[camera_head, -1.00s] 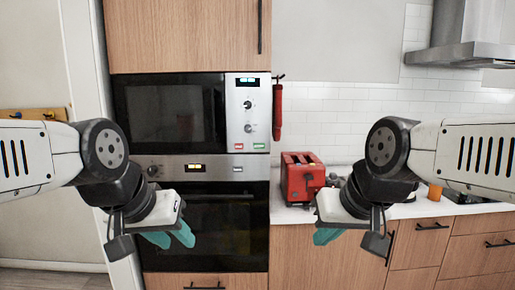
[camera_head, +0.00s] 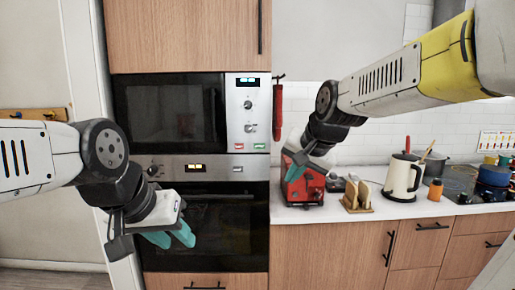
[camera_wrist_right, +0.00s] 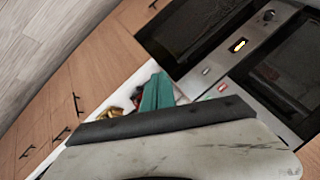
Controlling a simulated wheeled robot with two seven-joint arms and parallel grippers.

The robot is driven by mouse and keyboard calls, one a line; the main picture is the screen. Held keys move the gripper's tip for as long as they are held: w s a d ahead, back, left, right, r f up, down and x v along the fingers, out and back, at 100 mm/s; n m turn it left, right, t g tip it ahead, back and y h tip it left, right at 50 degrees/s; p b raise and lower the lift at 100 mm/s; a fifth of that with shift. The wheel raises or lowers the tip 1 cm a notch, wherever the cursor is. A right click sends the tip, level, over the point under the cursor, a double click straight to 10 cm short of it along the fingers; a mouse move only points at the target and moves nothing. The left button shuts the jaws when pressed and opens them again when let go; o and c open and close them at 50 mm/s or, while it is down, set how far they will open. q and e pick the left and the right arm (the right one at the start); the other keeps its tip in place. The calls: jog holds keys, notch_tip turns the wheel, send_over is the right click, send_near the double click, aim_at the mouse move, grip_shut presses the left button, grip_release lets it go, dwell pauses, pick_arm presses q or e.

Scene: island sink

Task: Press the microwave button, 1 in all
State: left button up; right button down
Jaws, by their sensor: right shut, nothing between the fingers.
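The microwave (camera_head: 170,112) is built into the cabinet above the oven. Its control panel (camera_head: 248,108) has a lit display, two knobs, a red button (camera_head: 238,146) and a green button (camera_head: 259,146). My right gripper (camera_head: 297,163) is shut and empty, in front of the red toaster and to the right of the panel, apart from the buttons. Its teal fingers (camera_wrist_right: 157,92) show in the right wrist view, with the microwave panel's lower end (camera_wrist_right: 222,87) beyond, tilted. My left gripper (camera_head: 170,236) hangs in front of the oven door, its two teal fingers apart, with nothing seen between them.
The oven (camera_head: 215,225) has its own panel and a handle under the microwave. A red toaster (camera_head: 304,190), a toast rack (camera_head: 357,195) and a kettle (camera_head: 402,178) stand on the counter to the right. A red mitt (camera_head: 277,112) hangs beside the panel.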

aim_at(261, 146)
jog(key=w+a+m, duration=0.3)
jog(key=w, duration=0.7)
jog(key=w+a+f+m+t+y, duration=0.1)
jog(key=w+a+m, duration=0.2)
jog(key=w, duration=0.7)
jog(key=shift+w+a+m, duration=0.15)
jog(key=shift+a+m, duration=0.15)
jog(key=shift+w, duration=0.1)
jog(key=shift+w, duration=4.3)
jog(key=shift+w, duration=0.1)
jog(key=shift+w, duration=0.3)
